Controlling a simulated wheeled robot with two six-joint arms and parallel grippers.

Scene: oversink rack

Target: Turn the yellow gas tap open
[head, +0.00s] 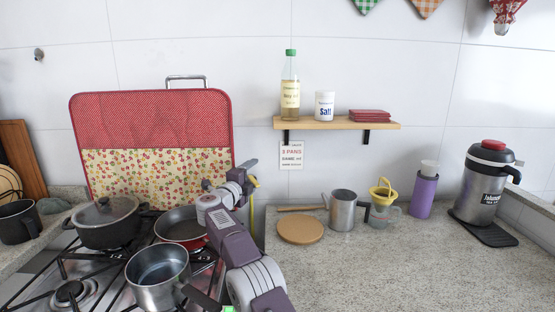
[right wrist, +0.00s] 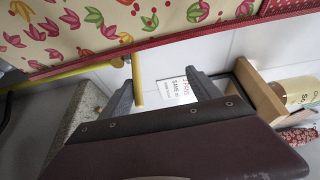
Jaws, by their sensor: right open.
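The yellow gas tap (head: 253,181) is on the wall just right of the red-trimmed cloth cover, partly hidden behind my right gripper (head: 248,172). In the right wrist view, a straight yellow bar (right wrist: 137,82) shows between the two grey fingers of the open right gripper (right wrist: 163,85). The bar is closer to the left finger; I cannot tell whether they touch. A yellow pipe (right wrist: 65,75) runs off to the left in that view. My left gripper is not in view.
The cloth cover (head: 155,115) stands behind the stove, close left of the gripper. A wooden shelf (head: 345,125) with a bottle (head: 290,88) is to the right. A sign (head: 291,156) hangs below it.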

